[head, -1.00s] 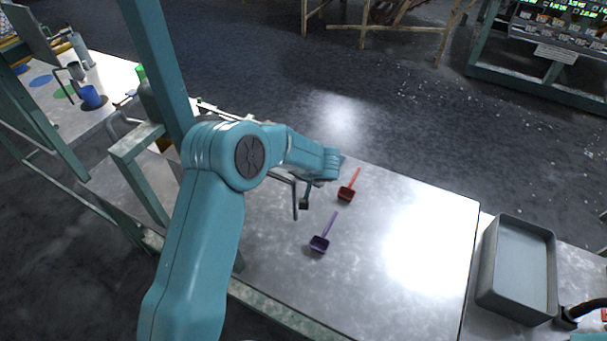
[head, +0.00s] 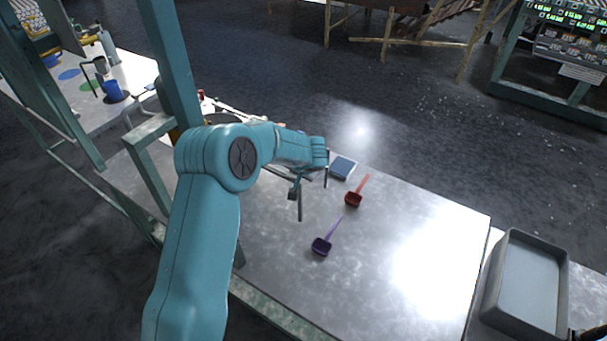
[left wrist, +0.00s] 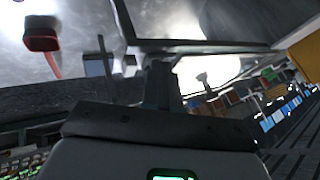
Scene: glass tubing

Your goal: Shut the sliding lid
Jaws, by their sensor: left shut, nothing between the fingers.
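I cannot make out the sliding lid for certain. A small flat box with a blue top (head: 342,167) lies near the far edge of the metal table (head: 390,250), just right of my left wrist. It may be the lidded thing. My left arm reaches over the table from the left. Its gripper shows in the left wrist view (left wrist: 162,82), shut and empty. In the head view the fingertips are hard to separate from thin dark bars below the wrist. I cannot tell whether they touch anything.
A red scoop (head: 354,199) and a purple scoop (head: 321,247) lie on the table, right of and in front of my left wrist. A grey tray (head: 492,300) stands at the right. A green frame post (head: 165,65) rises behind my arm. The table's right half is clear.

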